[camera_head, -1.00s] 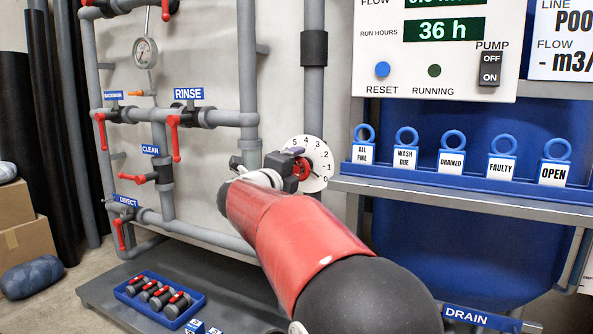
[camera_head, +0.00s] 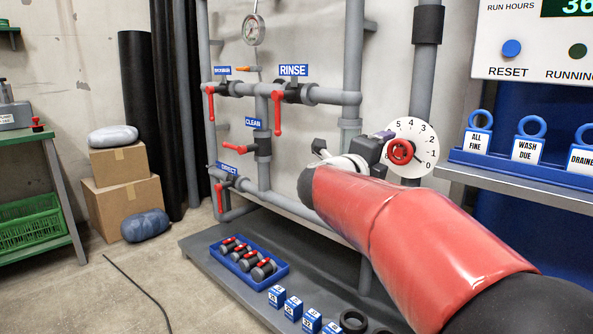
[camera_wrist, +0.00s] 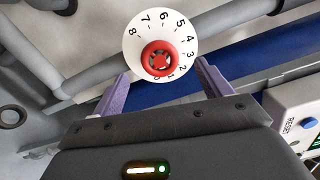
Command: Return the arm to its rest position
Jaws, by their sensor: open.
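My red and black arm reaches up from the lower right in the head view. Its gripper (camera_head: 384,146) is beside the white numbered dial (camera_head: 425,143) and its red knob (camera_head: 401,152). In the wrist view my gripper (camera_wrist: 162,74) is open, with a purple finger on either side and nothing held. The dial (camera_wrist: 139,40) and the round red knob (camera_wrist: 159,59) show ahead, between the fingertips in the picture. I see no finger touching the knob. In the head view the gripper's far finger is mostly hidden.
Grey pipes with red valve handles (camera_head: 278,113) stand left of the arm. A blue tray (camera_head: 249,263) of dark fittings sits on the low grey platform (camera_head: 215,255). A blue rack (camera_head: 520,170) of tags is at right. Boxes (camera_head: 122,205) and a green bench (camera_head: 40,160) stand left.

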